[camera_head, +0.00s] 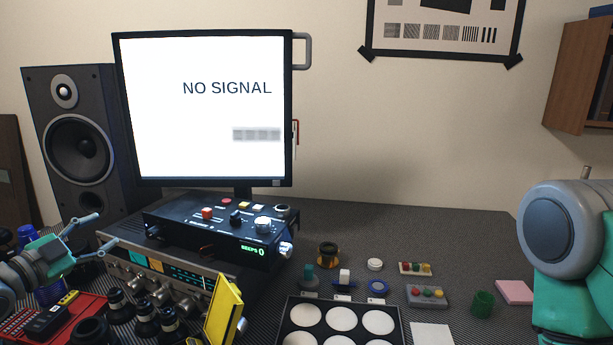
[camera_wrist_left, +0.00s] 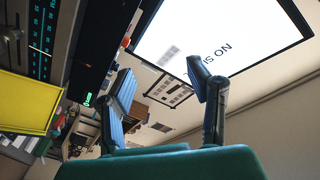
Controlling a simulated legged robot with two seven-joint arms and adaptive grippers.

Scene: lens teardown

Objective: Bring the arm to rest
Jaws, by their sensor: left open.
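My left gripper (camera_head: 103,235) is at the left of the head view, with its two fingers spread apart and nothing between them. It is in front of the speaker and to the left of the black control box. In the left wrist view my left gripper (camera_wrist_left: 160,84) is open and empty too, with the monitor beyond its fingers. My right arm (camera_head: 568,240) shows at the right edge as a teal link with a grey joint; its gripper is out of the picture.
A monitor (camera_head: 205,120) reading "NO SIGNAL" stands behind the black control box (camera_head: 190,228). A speaker (camera_head: 75,190) is behind my left gripper. Black lens parts (camera_head: 146,316) and a yellow panel (camera_head: 224,308) are below it. A tray (camera_head: 283,330) with round white wells is at front centre.

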